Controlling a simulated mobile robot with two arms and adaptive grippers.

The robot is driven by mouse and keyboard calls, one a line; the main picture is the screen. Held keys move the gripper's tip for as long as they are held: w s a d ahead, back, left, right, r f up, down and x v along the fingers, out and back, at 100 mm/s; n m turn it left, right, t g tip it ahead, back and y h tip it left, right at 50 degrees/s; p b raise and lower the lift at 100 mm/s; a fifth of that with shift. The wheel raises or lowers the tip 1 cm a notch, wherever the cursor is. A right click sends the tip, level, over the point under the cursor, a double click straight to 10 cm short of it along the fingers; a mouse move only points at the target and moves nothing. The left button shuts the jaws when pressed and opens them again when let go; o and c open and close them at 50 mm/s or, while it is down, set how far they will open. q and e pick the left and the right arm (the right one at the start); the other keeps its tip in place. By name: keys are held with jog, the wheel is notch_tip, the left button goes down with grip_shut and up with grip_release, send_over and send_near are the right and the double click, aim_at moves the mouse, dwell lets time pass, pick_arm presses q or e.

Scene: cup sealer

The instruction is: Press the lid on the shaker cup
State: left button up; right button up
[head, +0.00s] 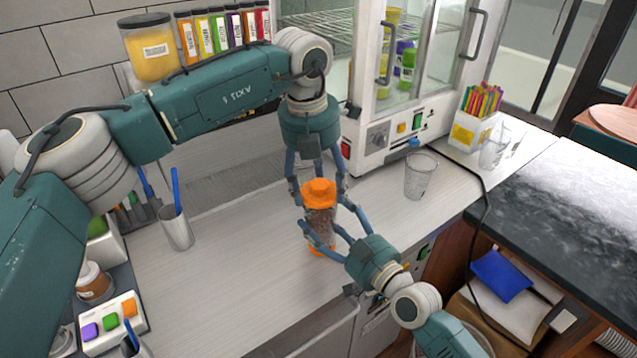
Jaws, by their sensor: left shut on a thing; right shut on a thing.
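The shaker cup (319,229) stands upright on the light counter (240,260). It is a clear cup with dark contents and an orange base. An orange lid (319,193) sits on top of the cup; I cannot tell whether it is fully seated. My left gripper (318,198) comes down from above and behind, its fingers shut on the lid from both sides. My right gripper (320,232) reaches in from the lower right, its fingers shut around the cup's body. The fingers hide parts of the cup's sides.
A glass-fronted cabinet (400,100) stands behind to the right. A clear cup (420,176) is on the counter at right, near a white box of colored sticks (473,130). A metal cup (176,228) with a blue tool stands at left.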

pick_arm(q)
jog(key=shift+f, duration=0.45)
pick_arm(e)
jog(key=shift+f, duration=0.2)
pick_arm(q)
jog(key=o, duration=1.2)
jog(key=shift+c, duration=0.2)
notch_tip(320, 180, up, 12)
jog(key=s+a, duration=0.1)
jog(key=shift+s, duration=0.2)
jog(key=shift+f, duration=0.1)
pick_arm(e)
jog(key=o, duration=1.5)
jog(key=shift+f, duration=0.1)
pick_arm(q)
jog(key=shift+w, duration=0.1)
pick_arm(e)
jog(key=shift+o, duration=1.3)
